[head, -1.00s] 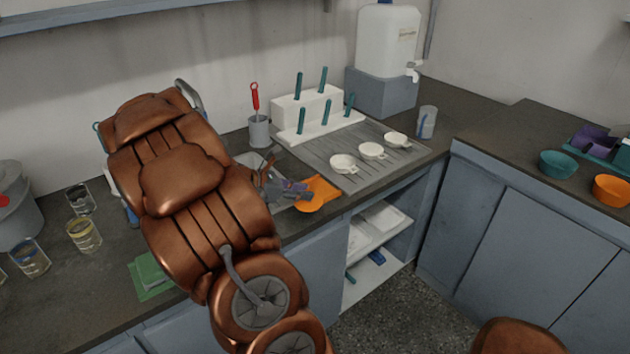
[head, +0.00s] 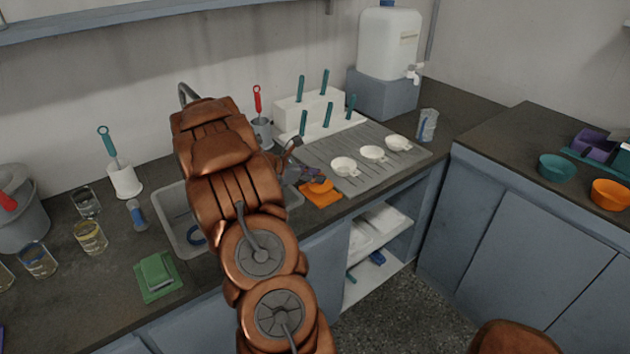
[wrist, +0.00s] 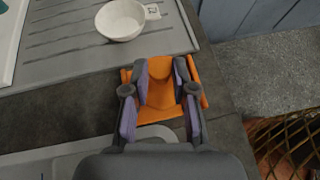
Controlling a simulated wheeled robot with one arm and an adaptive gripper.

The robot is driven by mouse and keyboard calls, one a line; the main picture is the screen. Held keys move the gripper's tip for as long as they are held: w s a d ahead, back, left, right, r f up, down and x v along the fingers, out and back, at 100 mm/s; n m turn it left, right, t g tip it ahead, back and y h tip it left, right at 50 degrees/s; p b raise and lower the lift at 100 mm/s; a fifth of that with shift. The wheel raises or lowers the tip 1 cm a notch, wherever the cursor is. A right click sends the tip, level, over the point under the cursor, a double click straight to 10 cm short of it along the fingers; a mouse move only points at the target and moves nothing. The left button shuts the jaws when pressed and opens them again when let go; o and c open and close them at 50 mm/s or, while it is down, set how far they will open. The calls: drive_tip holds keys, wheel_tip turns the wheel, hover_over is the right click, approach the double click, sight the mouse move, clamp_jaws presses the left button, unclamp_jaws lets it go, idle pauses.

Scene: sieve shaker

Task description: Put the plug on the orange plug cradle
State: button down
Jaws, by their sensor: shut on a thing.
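The orange plug cradle (head: 321,199) lies on the counter's front strip between the sink and the grey drainboard. It also shows in the wrist view (wrist: 202,88) below and around my fingers. My gripper (wrist: 161,72) is right over the cradle, with one finger on each side of a rounded orange piece. This piece appears to be the plug (wrist: 160,96), and the fingers are shut on it. Its outline blends with the cradle, so I cannot tell whether it touches it. In the head view my gripper (head: 311,174) is at the cradle's back left, partly hidden by my arm.
The grey drainboard (head: 352,165) holds several white cups, the closest (head: 344,167) just right of the cradle. The sink (head: 172,212) is left of it, partly behind my arm. A white rack (head: 308,108) stands behind. The counter's front edge is close to the cradle.

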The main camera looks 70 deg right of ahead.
drive_tip(key=shift+f, duration=1.05)
drive_tip(key=shift+f, duration=0.1)
drive_tip(key=c, duration=0.9)
unclamp_jaws()
drive_tip(key=shift+c, duration=0.2)
drive_tip(key=w+a+r+m+t+y+b, duration=0.1)
drive_tip(key=w+a+r, duration=0.25)
drive_tip(key=a, duration=0.65)
drive_tip(key=w+a+r+m+t+y, duration=0.1)
drive_tip(key=w+a+r+m, duration=0.15)
drive_tip(key=a+r, duration=0.45)
drive_tip(key=s+a+m+t+y, duration=0.1)
drive_tip(key=s+a, duration=0.3)
drive_tip(key=a, duration=0.9)
drive_tip(key=s+a+f+m+t+y, duration=0.1)
drive_tip(key=s+a+m+y, duration=0.2)
drive_tip(key=a, duration=1)
drive_tip(key=s+a+f+m+t+y, duration=0.1)
drive_tip(key=s+a+m+t+y, duration=0.1)
drive_tip(key=s+a, duration=0.5)
drive_tip(key=a+y, duration=0.1)
drive_tip(key=a, duration=0.5)
